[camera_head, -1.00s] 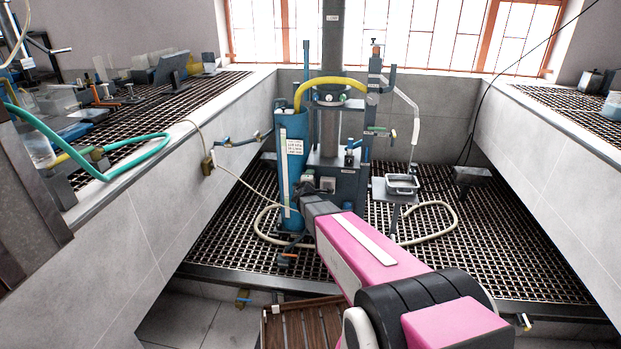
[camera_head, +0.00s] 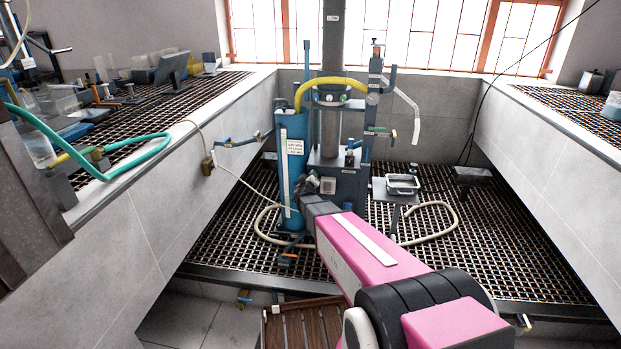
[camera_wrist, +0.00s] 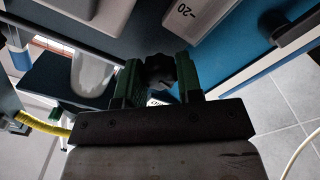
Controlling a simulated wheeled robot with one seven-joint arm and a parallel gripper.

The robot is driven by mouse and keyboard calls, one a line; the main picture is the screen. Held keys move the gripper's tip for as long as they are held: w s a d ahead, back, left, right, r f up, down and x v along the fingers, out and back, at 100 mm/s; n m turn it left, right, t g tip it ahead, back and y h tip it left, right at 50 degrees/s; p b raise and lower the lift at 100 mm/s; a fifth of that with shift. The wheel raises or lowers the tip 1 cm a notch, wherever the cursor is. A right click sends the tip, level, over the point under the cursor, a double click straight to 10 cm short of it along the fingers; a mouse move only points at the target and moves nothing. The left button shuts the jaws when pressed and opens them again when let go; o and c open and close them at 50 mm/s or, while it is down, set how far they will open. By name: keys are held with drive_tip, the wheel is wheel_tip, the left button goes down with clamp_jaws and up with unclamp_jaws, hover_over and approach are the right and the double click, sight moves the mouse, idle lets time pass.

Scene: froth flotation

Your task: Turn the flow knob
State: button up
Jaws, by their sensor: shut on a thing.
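The flow knob, a dark lobed knob (camera_wrist: 160,70), shows in the wrist view between the two green fingers of my gripper (camera_wrist: 157,84). The fingers are shut on it, one on each side. In the head view my gripper (camera_head: 314,184) is at the front of the grey column base, right of the blue cylinder. The knob is too small and too covered by my gripper to make out there.
The blue cylinder (camera_head: 294,165) stands close left of my gripper. A yellow hose (camera_head: 330,83) arches above. A small metal tray (camera_head: 403,185) sits to the right, below a pale spout tube (camera_head: 405,102). Grey walls flank the grating (camera_head: 500,250).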

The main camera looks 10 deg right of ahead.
drive_tip(key=shift+r+m, duration=0.15)
drive_tip(key=shift+m, duration=0.75)
drive_tip(key=o, duration=0.9)
drive_tip(key=shift+s, duration=0.2)
drive_tip(key=v, duration=1)
drive_tip(key=shift+s+a, duration=0.15)
drive_tip(key=shift+s, duration=0.1)
